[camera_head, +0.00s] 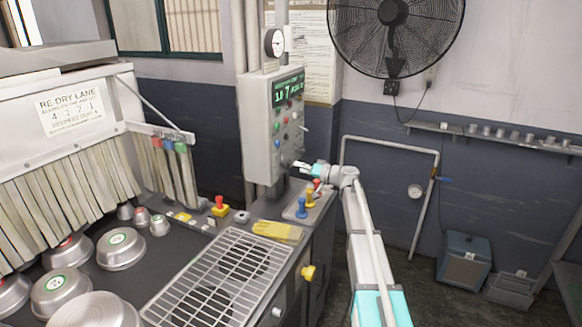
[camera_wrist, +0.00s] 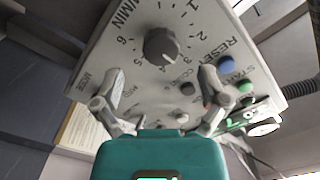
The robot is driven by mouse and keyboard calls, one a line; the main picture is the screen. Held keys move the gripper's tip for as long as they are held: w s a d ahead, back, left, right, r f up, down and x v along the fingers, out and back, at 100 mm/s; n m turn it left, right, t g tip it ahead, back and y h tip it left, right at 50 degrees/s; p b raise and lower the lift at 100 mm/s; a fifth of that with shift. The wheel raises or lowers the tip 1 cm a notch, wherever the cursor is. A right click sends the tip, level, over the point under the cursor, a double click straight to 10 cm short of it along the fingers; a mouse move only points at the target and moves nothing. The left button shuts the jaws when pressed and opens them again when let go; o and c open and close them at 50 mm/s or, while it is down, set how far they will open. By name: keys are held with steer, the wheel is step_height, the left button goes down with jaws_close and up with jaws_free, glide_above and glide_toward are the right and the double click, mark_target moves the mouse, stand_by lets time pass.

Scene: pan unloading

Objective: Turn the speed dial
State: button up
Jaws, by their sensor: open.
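The speed dial (camera_wrist: 160,45) is a round dark grey knob in the wrist view. A numbered scale marked M/MIN surrounds it on the pale control box (camera_wrist: 130,25). My gripper (camera_wrist: 160,78) is open, with one finger on each side of the picture below the dial. The dial shows between and beyond the fingertips, and nothing is held. In the head view my gripper (camera_head: 303,166) is at the lower right of the control box (camera_head: 257,130). I cannot make out the dial there. Whether the fingers touch the panel is unclear.
Coloured buttons (camera_wrist: 228,65) sit beside the dial. Below the box in the head view stand small coloured levers (camera_head: 301,207), a yellow glove (camera_head: 277,231) and a wire rack (camera_head: 215,280). Several metal pans (camera_head: 120,249) lie at left. A fan (camera_head: 395,35) hangs on the wall.

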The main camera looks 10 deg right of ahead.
steer(key=v, duration=0.6)
steer(key=shift+d, duration=0.2)
steer(key=shift+s, duration=0.1)
steer(key=s+a+f+g+h, duration=0.1)
steer(key=s+a+f+g, duration=0.1)
steer(key=s+a+f, duration=0.2)
steer(key=s+a+f+g+h, duration=0.2)
steer(key=s+a+f, duration=0.2)
steer(key=s, duration=0.3)
steer(key=s+a+f+g+h, duration=0.2)
steer(key=s+a+f, duration=0.2)
steer(key=s, duration=0.2)
steer(key=shift+s+a+g, duration=0.1)
steer(key=shift+s+g, duration=0.2)
steer(key=shift+g, duration=0.1)
steer(key=s+d+f+m+g+h, duration=0.1)
steer(key=s+f+g+h, duration=0.1)
steer(key=s, duration=0.8)
steer(key=s+d+f+g+h, duration=0.1)
steer(key=s+f+h, duration=0.3)
steer(key=s+h, duration=0.3)
steer(key=s, duration=0.4)
steer(key=shift+f+m+g+h, duration=0.3)
steer(key=shift+m+g, duration=0.1)
steer(key=shift+d, duration=0.1)
